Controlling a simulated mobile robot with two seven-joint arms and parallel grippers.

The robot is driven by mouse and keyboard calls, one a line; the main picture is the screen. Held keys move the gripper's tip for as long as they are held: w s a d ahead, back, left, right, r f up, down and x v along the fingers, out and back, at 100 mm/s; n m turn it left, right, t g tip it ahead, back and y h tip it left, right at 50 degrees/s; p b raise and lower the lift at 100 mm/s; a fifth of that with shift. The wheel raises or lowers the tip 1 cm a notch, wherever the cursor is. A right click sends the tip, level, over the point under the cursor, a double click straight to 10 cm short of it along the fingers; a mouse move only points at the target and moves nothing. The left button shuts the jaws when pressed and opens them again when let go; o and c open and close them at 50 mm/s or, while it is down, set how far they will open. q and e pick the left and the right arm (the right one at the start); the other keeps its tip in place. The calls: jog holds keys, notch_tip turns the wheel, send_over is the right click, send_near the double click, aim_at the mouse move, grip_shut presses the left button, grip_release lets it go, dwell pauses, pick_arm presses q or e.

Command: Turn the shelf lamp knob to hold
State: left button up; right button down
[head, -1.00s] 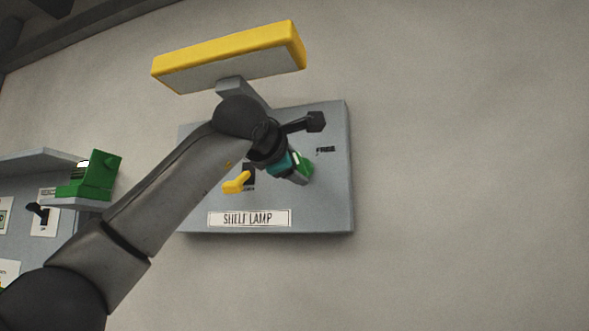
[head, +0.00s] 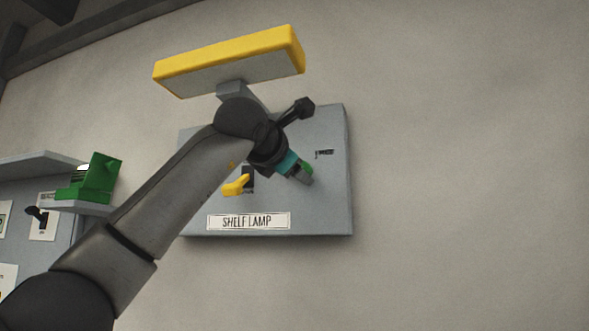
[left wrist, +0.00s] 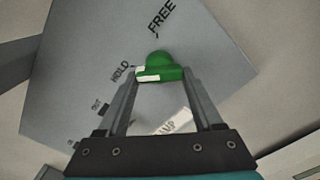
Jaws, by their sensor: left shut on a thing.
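The shelf lamp panel (head: 328,212) is a grey box on the wall with a SHELF LAMP label (head: 248,221). My left gripper (head: 303,173) is at its right half, shut on the green knob (head: 307,168), which it mostly hides in the head view. In the left wrist view the green knob (left wrist: 158,64) sits between both fingertips. Its white mark (left wrist: 148,74) lies on the side towards the HOLD label (left wrist: 120,72). My right gripper is not in view.
A yellow lever (head: 236,185) sticks out of the panel left of the knob. A yellow-edged lamp head (head: 230,62) juts out above. A green device (head: 90,180) stands on a grey shelf at left. The wall right of the panel is clear.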

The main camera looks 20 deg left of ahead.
pick_arm(q)
jog(key=shift+f, duration=0.15)
jog(key=o, duration=1.4)
jog(key=shift+c, duration=0.2)
jog(key=s+b, duration=0.5)
jog(key=s, duration=1)
jog(key=shift+s+a, duration=0.15)
jog(key=shift+a, duration=0.15)
